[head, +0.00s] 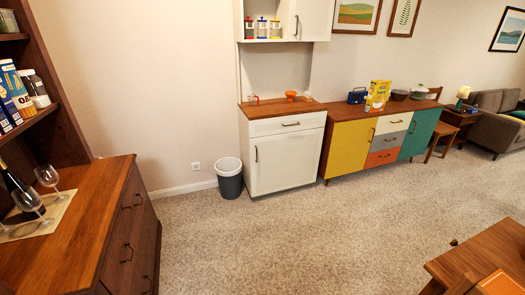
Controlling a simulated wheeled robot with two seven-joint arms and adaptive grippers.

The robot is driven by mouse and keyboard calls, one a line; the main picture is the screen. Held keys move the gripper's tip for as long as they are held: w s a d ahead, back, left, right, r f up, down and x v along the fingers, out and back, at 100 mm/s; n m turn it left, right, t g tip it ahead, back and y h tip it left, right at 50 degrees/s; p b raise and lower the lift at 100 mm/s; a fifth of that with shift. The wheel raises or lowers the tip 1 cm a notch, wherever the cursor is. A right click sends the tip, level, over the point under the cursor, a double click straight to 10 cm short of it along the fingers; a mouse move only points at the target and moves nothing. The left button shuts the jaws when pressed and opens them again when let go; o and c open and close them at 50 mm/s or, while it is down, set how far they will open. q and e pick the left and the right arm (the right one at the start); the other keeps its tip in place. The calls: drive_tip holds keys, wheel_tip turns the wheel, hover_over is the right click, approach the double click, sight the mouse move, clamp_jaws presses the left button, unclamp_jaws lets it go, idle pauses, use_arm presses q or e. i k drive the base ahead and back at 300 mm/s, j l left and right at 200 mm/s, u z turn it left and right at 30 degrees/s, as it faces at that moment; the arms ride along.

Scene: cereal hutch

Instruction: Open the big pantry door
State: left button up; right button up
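A white hutch stands against the back wall, a little right of the picture's middle. Its lower white door (285,163) is the larger of its two visible doors and looks shut. A dark vertical handle (256,154) sits near that door's upper left edge. Above it is a shut white drawer (288,124) with a horizontal handle. The smaller upper door (314,20) also looks shut, with a handle on its left and its top cut off by the frame. Neither of my grippers is in view.
A grey bin (229,184) stands on the floor just left of the hutch. A colourful sideboard (349,147) adjoins its right side. A wooden dresser (88,230) fills the left foreground, and a table (480,255) the lower right. Carpet (290,235) between them is clear.

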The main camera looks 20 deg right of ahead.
sight(280, 162)
drive_tip(key=i+l+z, duration=0.25)
drive_tip(key=i+l, duration=1.4)
